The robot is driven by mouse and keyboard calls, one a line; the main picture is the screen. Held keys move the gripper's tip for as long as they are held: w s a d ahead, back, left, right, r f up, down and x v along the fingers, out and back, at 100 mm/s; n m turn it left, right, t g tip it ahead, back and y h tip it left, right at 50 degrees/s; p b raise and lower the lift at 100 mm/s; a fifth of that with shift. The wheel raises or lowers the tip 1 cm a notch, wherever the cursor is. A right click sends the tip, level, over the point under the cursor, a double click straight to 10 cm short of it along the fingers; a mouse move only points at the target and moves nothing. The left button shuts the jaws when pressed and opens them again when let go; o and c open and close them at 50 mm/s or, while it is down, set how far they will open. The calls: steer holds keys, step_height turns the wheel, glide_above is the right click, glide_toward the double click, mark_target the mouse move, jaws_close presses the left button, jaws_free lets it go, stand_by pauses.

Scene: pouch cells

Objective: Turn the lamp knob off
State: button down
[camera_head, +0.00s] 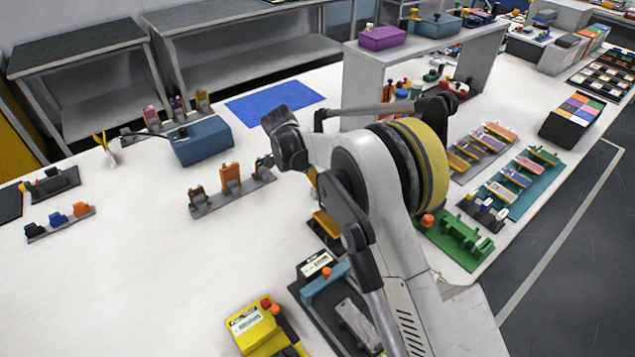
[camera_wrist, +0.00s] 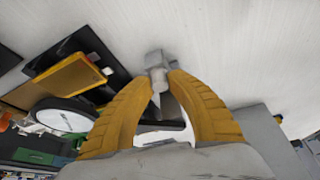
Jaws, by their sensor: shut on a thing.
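My gripper (camera_wrist: 163,82) shows in the wrist view, with two yellow ribbed fingers closed in around a small grey knob-like piece (camera_wrist: 156,60). The fingertips sit at its near end, and its far end sticks out past them over the white table. I take it for the lamp knob, but its markings and turn position cannot be made out. The lamp itself cannot be clearly identified in either view. In the head view my arm hides the gripper and the grey piece.
An orange plate on a black base (camera_wrist: 75,78) lies left of the fingers. In the head view, a teal-handled fixture (camera_head: 325,280) and yellow box (camera_head: 255,325) stand in front. An orange-clipped rack (camera_head: 230,180) and blue box (camera_head: 201,140) stand left. The white table at left has clear room.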

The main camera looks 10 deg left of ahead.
steer(key=n+t+y, duration=0.1)
steer(key=n, duration=0.3)
steer(key=c, duration=1.2)
jaws_free()
